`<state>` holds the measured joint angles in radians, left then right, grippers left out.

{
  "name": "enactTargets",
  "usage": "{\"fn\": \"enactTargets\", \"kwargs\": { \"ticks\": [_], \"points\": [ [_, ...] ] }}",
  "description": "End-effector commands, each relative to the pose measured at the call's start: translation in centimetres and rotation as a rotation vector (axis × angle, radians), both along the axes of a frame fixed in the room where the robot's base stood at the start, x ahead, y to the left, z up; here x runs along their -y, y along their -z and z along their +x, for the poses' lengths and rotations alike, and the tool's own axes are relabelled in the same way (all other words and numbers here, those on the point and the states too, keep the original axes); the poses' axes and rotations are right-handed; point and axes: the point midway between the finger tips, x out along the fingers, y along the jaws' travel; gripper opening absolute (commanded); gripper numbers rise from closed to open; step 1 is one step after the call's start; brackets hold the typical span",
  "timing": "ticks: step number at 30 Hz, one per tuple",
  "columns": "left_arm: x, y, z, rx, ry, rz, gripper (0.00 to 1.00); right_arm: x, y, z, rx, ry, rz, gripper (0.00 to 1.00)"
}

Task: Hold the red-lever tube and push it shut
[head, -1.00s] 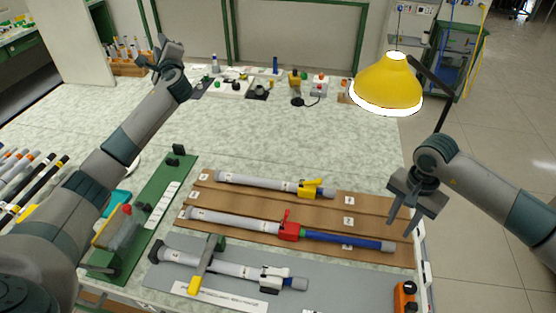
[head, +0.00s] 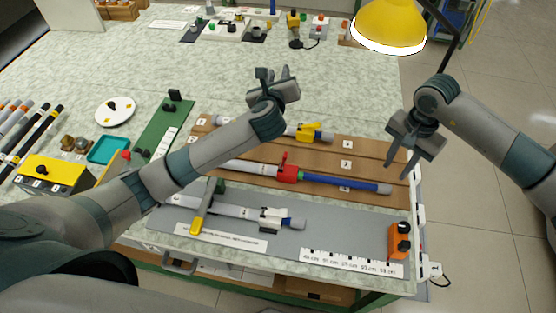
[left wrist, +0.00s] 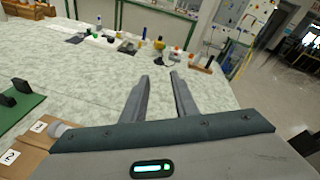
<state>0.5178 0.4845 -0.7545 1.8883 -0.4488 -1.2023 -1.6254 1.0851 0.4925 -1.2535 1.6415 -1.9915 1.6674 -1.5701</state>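The red-lever tube lies in the middle groove of the brown board, with a red lever clamp (head: 289,174) standing up and a blue rod (head: 345,186) extending right from it. Its grey-white part (head: 247,168) is partly hidden by my left arm. My left gripper (head: 274,73) is raised beyond the board, apart from the tube. Its fingers are spread and empty in the left wrist view (left wrist: 160,80). My right gripper (head: 399,167) hangs just above the board's right end, near the blue rod's end, with fingers apart and empty.
The yellow-lever tube (head: 308,132) lies in the far groove, partly behind my left arm. A white-lever tube (head: 270,217) lies on the grey mat (head: 335,232) in front. An orange block (head: 399,240) and a ruler strip (head: 350,262) are at front right. A yellow lamp (head: 388,22) hangs behind.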

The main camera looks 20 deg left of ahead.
Motion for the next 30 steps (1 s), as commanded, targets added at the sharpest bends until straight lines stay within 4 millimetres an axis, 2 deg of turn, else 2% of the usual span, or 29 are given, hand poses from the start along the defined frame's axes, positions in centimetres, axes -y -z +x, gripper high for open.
{"fn": "enactTargets", "kwargs": {
  "ticks": [1, 6, 12, 15, 21, 30],
  "points": [
    [1.6, 1.5, -1.6, -0.031, 0.034, 0.035, 0.27, 0.0, 0.0, 0.0, 0.000, 0.000, 0.000, 0.31],
    [6.4, 5.8, -7.0, -0.119, 0.148, 0.168, 0.27, 0.0, 0.0, 0.0, 0.000, 0.000, 0.000, 0.31],
    [11.2, 9.8, -14.7, -0.204, 0.275, 0.310, 0.27, 0.0, 0.0, 0.0, 0.000, 0.000, 0.000, 0.31],
    [12.6, 10.9, -18.1, -0.228, 0.310, 0.362, 0.27, 0.0, 0.0, 0.0, 0.000, 0.000, 0.000, 0.31],
    [12.8, 11.8, -23.0, -0.249, 0.302, 0.431, 0.27, 0.0, 0.0, 0.0, 0.000, 0.000, 0.000, 0.31],
    [10.4, 12.0, -27.2, -0.272, 0.215, 0.505, 0.27, 0.0, 0.0, 0.0, 0.000, 0.000, 0.000, 0.31]
  ]
}}
